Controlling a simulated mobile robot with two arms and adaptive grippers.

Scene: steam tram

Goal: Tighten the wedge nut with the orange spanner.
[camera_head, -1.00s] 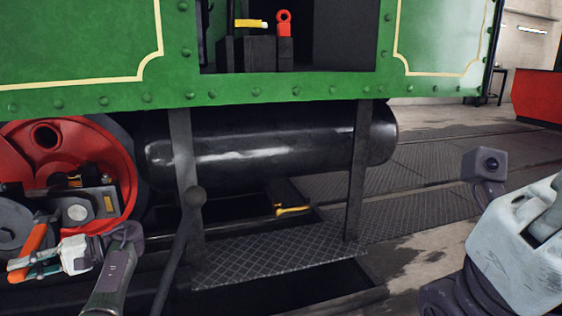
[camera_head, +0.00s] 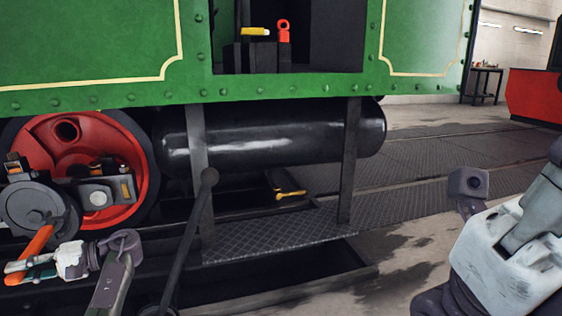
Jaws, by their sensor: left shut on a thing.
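The orange spanner (camera_head: 31,250) is at the lower left, tilted. My left gripper (camera_head: 18,270) is shut on it. The spanner's upper end overlaps the dark round crank end (camera_head: 38,206) in the picture; I cannot tell whether they touch. Behind is the red wheel (camera_head: 75,138) with a dark rod end (camera_head: 100,193) carrying a small brass-coloured piece (camera_head: 126,189). I cannot make out the wedge nut for sure. My right arm is at the right edge, but its fingers are not visible.
The green tram body (camera_head: 290,89) hangs above a black cylinder tank (camera_head: 270,137). A chequered step plate (camera_head: 280,237) with posts stands low in the middle. A yellow tool (camera_head: 291,194) lies behind it. The floor at right is open. A small table (camera_head: 486,72) stands far back.

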